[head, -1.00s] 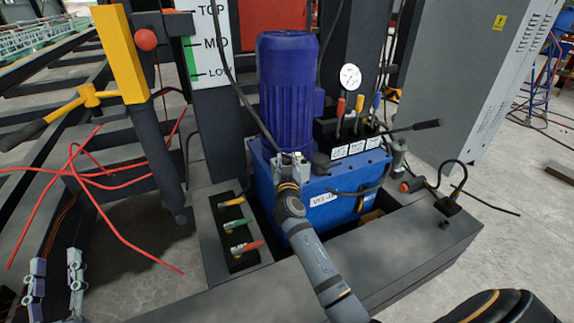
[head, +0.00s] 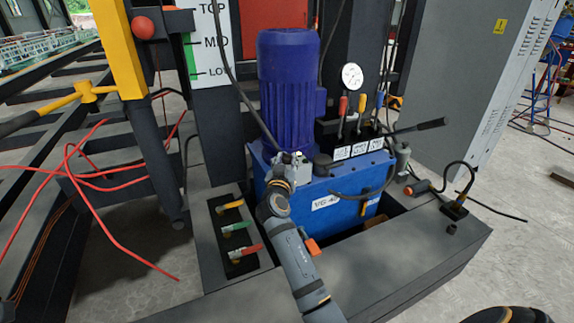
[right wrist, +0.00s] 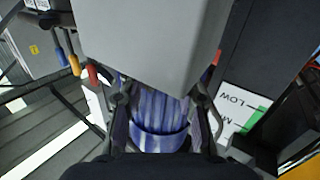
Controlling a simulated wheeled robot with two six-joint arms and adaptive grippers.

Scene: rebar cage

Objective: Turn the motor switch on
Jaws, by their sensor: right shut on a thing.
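My right gripper (head: 288,158) is at the near side of the blue motor (head: 287,90), just above the blue pump tank (head: 322,190). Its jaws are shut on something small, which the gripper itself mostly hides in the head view. In the right wrist view the fingers (right wrist: 160,110) stand in front of the blue motor housing (right wrist: 158,138), and a grey box (right wrist: 150,40) fills the top middle close to the camera. An orange-red piece (head: 313,247) shows beside my right forearm. I cannot tell which part is the motor switch. My left gripper is out of view.
Three valve levers (head: 234,232) sit left of the tank. Coloured control levers (head: 361,104) and a gauge (head: 352,76) stand behind it. A yellow post (head: 118,50) and red hoses (head: 90,200) are at left. A grey cabinet (head: 455,80) is at right.

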